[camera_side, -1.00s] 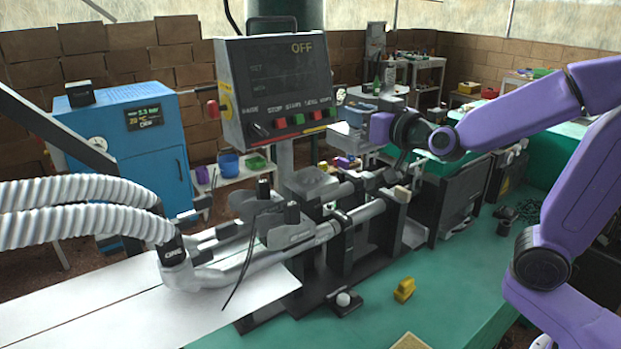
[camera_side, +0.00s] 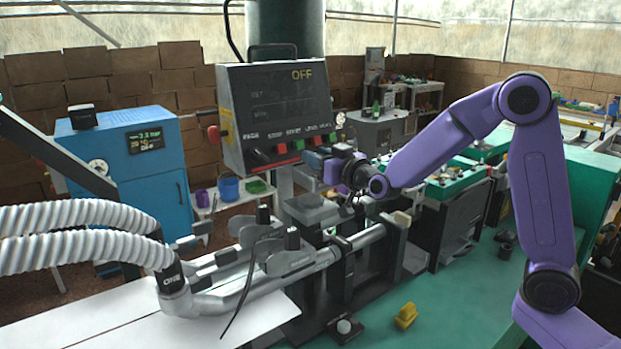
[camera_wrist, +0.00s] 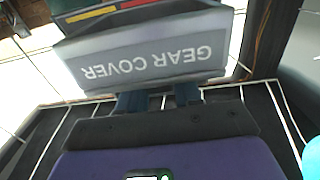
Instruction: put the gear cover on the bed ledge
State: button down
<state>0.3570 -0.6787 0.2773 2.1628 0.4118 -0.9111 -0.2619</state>
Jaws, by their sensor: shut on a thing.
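In the side view my gripper (camera_side: 326,168) is just below the control panel, above the machine bed. The cover there is small and partly hidden, so its exact tilt is unclear. I cannot single out the bed ledge for certain; the dark machine bed (camera_side: 312,300) runs below my gripper.
The control panel (camera_side: 275,115) reading OFF stands close behind my gripper. Metal tubes and clamps (camera_side: 290,262) lie along the bed. A yellow piece (camera_side: 405,316) sits on the green table (camera_side: 450,305), with clear room around it. A blue cabinet (camera_side: 130,185) stands at left.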

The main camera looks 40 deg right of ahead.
jog(key=shift+w+f, duration=0.95)
jog(key=shift+f, duration=0.1)
jog(key=f, duration=0.1)
jog(key=w+f, duration=0.1)
jog(key=shift+a+f, duration=0.1)
jog(key=shift+f, duration=0.8)
jog(key=shift+f, duration=0.25)
jog(key=c, duration=0.8)
grip_release()
jog(key=shift+s+f, duration=0.15)
jog(key=shift+s, duration=4.25)
jog(key=shift+s+f, duration=0.15)
jog(key=shift+s, duration=4.2)
